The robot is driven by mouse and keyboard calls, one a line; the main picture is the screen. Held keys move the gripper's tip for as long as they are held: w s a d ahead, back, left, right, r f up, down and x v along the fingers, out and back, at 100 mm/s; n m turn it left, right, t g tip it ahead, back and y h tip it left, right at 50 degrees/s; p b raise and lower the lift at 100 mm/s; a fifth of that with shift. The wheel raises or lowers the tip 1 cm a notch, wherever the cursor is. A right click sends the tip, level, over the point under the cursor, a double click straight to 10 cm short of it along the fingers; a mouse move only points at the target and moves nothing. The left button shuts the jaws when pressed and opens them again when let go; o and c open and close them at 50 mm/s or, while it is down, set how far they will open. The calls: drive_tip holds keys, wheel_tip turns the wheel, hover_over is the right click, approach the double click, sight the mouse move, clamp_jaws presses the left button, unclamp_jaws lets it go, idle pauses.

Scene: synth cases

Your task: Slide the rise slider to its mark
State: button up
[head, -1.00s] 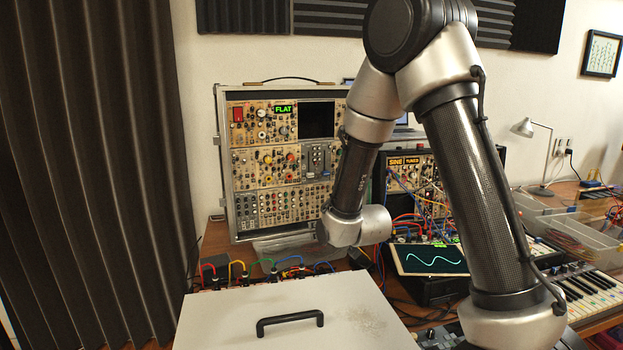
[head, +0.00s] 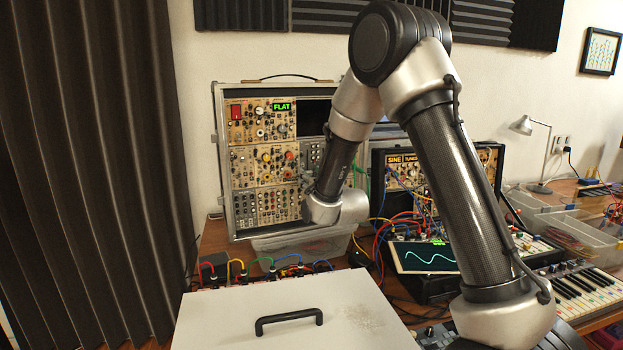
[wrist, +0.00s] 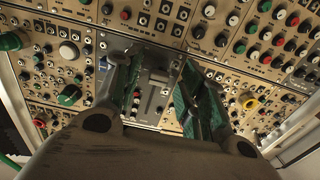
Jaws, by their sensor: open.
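The grey slider panel (head: 311,154) sits in the middle row of the upright synth case, partly behind my arm in the head view. In the wrist view the slider panel (wrist: 150,92) shows between my fingers, with small slider caps in its slots. I cannot tell which cap is the rise slider, and its mark is too small to make out. My gripper (wrist: 156,82) is open, with one green-padded finger on each side of the panel and nothing visibly held. Whether a finger touches a cap is unclear. In the head view my gripper is hidden behind my arm.
The synth case (head: 222,165) is crowded with knobs and jacks around the panel. A second case with patch cables (head: 408,180) stands to the right. A pale lid with a black handle (head: 289,320), a scope screen (head: 428,257) and a keyboard (head: 588,290) lie in front.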

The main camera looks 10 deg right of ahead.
clamp_jaws()
drive_tip(key=shift+r, duration=1.65)
unclamp_jaws()
approach(307, 164)
drive_tip(key=s, duration=0.5)
drive_tip(key=shift+s+d, duration=0.3)
drive_tip(key=shift+d, duration=0.1)
